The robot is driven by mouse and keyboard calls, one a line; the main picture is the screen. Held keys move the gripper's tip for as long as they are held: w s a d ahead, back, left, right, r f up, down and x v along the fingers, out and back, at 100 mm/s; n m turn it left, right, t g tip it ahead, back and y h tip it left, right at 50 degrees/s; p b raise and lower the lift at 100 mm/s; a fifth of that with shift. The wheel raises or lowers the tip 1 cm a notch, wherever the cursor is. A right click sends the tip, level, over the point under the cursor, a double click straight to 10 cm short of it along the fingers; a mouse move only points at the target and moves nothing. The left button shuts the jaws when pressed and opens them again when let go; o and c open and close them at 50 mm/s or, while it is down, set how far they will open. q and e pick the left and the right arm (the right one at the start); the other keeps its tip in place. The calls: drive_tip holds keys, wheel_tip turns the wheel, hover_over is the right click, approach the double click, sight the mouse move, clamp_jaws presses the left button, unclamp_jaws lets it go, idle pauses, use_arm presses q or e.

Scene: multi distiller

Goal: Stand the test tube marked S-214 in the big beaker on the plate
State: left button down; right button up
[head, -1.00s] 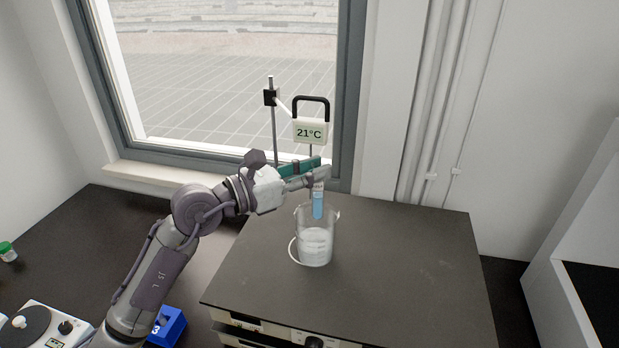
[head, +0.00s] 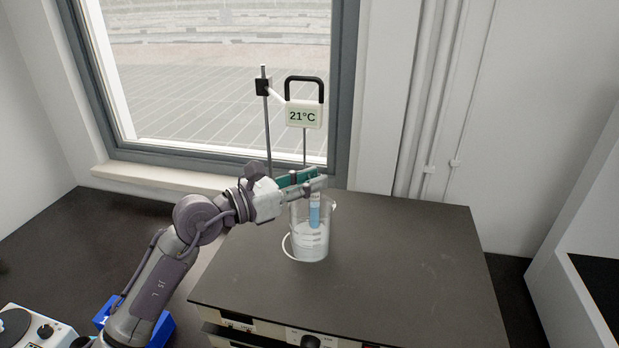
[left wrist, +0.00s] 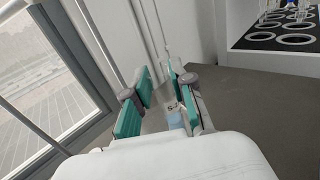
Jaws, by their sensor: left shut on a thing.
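The test tube (head: 314,214) holds blue liquid and is upright in the head view. Its lower part shows within the big beaker (head: 312,250), above the beaker's bottom. The beaker is clear, with pale liquid, and stands on the dark plate (head: 400,270). My left gripper (head: 317,186) is shut on the tube's upper end, just above the beaker rim. In the left wrist view the tube (left wrist: 176,119) is between the fingers. Its label is partly hidden, with "S-2" seeming to show. My right gripper is out of view.
A stand with a 21°C display (head: 303,115) rises behind the beaker, its probe rod close to the gripper. A blue block (head: 160,328) is beside my left arm. The plate's right side is clear. A white cabinet (head: 580,230) stands at the right.

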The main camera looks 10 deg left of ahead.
use_arm(q)
drive_tip(key=shift+f+b, duration=2.1)
drive_tip(key=shift+f, duration=0.85)
drive_tip(key=c, duration=0.9)
unclamp_jaws()
drive_tip(key=shift+r, duration=0.1)
drive_tip(key=shift+r+p, duration=2.25)
drive_tip(key=shift+r, duration=0.2)
